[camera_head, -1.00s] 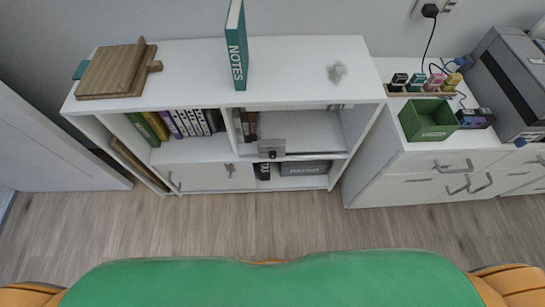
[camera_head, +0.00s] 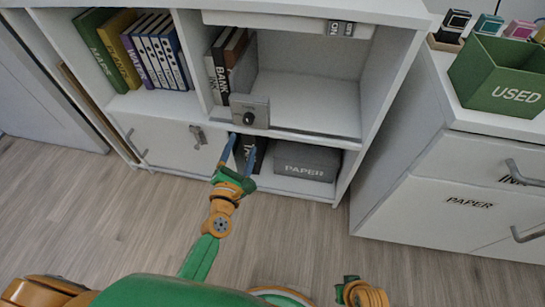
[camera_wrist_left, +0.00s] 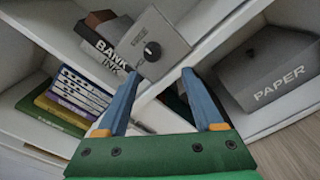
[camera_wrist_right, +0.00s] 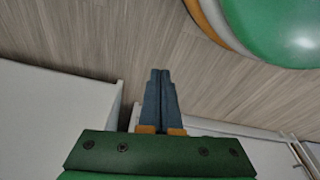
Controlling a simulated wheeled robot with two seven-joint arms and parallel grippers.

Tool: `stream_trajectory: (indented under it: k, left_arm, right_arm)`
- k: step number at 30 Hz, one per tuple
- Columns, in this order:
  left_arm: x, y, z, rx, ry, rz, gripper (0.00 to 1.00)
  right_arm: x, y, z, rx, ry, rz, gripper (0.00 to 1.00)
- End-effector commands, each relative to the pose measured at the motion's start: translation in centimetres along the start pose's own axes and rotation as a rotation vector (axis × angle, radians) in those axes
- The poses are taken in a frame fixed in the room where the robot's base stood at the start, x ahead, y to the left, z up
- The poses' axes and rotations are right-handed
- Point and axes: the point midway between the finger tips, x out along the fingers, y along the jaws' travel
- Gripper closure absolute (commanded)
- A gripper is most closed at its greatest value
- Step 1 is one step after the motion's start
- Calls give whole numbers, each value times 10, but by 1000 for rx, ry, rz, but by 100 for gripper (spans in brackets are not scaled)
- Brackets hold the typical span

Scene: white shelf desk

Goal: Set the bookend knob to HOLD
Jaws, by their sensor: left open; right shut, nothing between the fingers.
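The bookend (camera_head: 250,103) is a grey plate at the front of the open shelf, beside a few standing books. Its round black knob (camera_head: 249,118) faces me; in the left wrist view the knob (camera_wrist_left: 152,50) has a small pale mark. Lettering on the plate is too small to read. My left gripper (camera_head: 240,150) is open and empty, just below and in front of the bookend; in its wrist view the knob lies just beyond the fingertips (camera_wrist_left: 160,74), apart from them. My right gripper (camera_wrist_right: 160,72) is shut and empty, low over the floor, away from the shelf.
A grey PAPER box (camera_head: 307,161) stands on the lower shelf, right of my left gripper. Several binders (camera_head: 155,50) stand in the left compartment. A white drawer cabinet (camera_head: 450,200) with a green USED bin (camera_head: 498,75) is at right. The floor in front is clear.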

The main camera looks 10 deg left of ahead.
Motion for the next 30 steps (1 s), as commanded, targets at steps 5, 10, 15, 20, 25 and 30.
stream_trajectory:
  k: [5,10,15,20,25,30]
  left_arm:
    - [18,9,4,-110,-27,47,32]
    - [53,10,5,-107,-26,43,32]
    - [72,11,6,-105,-24,40,32]
    - [74,11,6,-103,-23,39,32]
    - [74,11,6,-102,-23,39,56]
    - [74,11,6,-102,-23,38,100]
  right_arm:
    - [1,0,-6,2,10,0,100]
    - [-12,0,-15,4,22,-1,100]
    - [-24,0,-22,6,30,-2,100]
    - [-27,0,-23,6,30,-2,100]
    - [-26,0,-23,6,29,-2,100]
    - [-26,0,-23,6,29,-2,100]
